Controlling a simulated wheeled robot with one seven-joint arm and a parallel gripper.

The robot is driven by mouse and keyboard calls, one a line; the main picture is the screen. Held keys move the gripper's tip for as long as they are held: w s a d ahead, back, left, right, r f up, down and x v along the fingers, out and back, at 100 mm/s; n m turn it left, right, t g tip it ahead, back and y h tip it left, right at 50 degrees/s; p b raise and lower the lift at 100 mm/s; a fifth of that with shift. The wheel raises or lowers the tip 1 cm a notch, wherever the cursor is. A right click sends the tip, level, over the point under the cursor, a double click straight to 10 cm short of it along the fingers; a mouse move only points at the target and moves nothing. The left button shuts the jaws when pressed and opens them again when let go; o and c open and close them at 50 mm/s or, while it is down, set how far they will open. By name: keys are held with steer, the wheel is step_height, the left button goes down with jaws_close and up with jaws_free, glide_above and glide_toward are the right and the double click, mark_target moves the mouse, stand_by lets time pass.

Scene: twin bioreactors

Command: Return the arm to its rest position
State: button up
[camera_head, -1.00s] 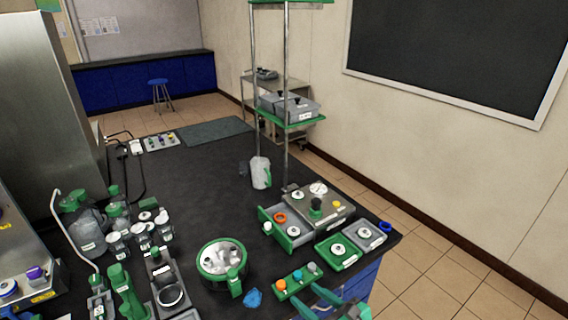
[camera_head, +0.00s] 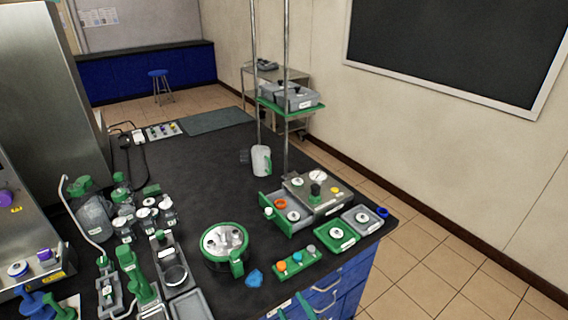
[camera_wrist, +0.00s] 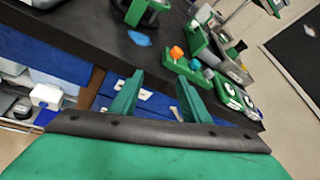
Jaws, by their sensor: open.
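My gripper (camera_wrist: 158,98) is open, with two green fingers apart and nothing between them in the wrist view. Its fingertips also show at the bottom edge of the head view (camera_head: 294,308), in front of the bench's near edge. Most of my arm is out of the head view. In the wrist view the fingers lie over the blue drawer fronts below the black bench top, short of the green rack with coloured caps (camera_wrist: 196,70).
The black bench (camera_head: 205,165) holds a green-rimmed round vessel (camera_head: 225,242), a blue crumpled piece (camera_head: 254,278), a green rack (camera_head: 297,262), a grey device with an open drawer (camera_head: 318,195) and a white jug (camera_head: 261,160). Open tiled floor (camera_head: 440,265) lies to the right.

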steer(key=s+a+f+n+h, duration=0.2)
steer(key=s+f+n+h, duration=0.5)
steer(key=s, duration=0.8)
steer(key=s+r+n+t+y, duration=0.1)
steer(key=s+r+n, duration=0.1)
steer(key=s+n, duration=0.6)
steer(key=s+r+n+t+y, duration=0.1)
steer(key=s+r+n, duration=0.2)
steer(key=s+n, duration=0.5)
steer(key=n, duration=0.3)
steer(key=shift+s+a, duration=0.15)
steer(key=shift+a, duration=0.1)
steer(key=shift+c, duration=0.4)
